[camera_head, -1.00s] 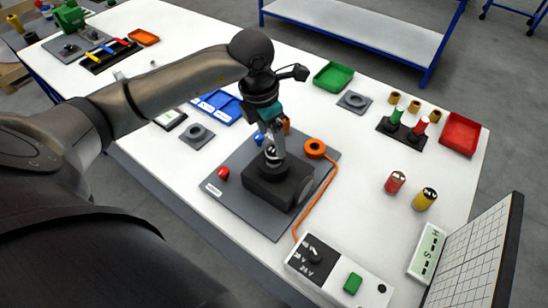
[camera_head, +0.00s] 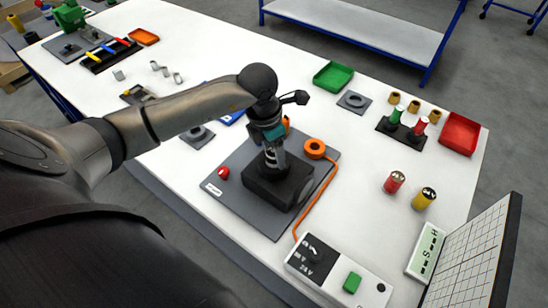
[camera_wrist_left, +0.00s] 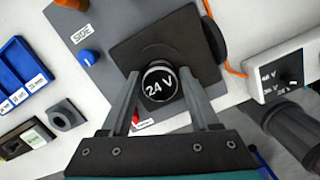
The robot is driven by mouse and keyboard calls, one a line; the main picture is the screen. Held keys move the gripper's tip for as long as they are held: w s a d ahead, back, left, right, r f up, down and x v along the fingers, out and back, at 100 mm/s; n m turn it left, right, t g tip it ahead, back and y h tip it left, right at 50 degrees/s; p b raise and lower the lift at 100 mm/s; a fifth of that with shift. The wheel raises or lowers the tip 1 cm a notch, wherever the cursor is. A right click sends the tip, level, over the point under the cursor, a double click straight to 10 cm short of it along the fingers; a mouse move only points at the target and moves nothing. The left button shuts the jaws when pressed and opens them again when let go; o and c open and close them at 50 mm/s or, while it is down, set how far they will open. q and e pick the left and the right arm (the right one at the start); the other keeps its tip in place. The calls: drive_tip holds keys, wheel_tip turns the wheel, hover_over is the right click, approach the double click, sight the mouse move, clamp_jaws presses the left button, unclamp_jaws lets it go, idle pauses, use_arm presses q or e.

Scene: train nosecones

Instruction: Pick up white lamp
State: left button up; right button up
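The lamp is a round cylinder with a black "24 V" top and a pale rim (camera_wrist_left: 158,84), seen from above in the left wrist view. It stands at a black block (camera_wrist_left: 150,40), which also shows in the head view (camera_head: 290,190) on a grey plate (camera_head: 235,207). My left gripper (camera_head: 274,166) is over the block. In the left wrist view its fingers (camera_wrist_left: 160,76) are apart, one on each side of the lamp, with small gaps that look clear. In the head view the gripper mostly hides the lamp. My right gripper is not in view.
An orange ring (camera_head: 315,148) with an orange cable lies close to the block. A control box (camera_head: 338,272) stands in front. Red (camera_head: 395,182) and yellow (camera_head: 425,199) cylinders stand to the right. A blue knob (camera_wrist_left: 87,55) and red button (camera_head: 222,173) are on the plate.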

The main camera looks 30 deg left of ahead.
use_arm(q)
clamp_jaws()
drive_tip(key=shift+r, duration=0.1)
idle(0.4)
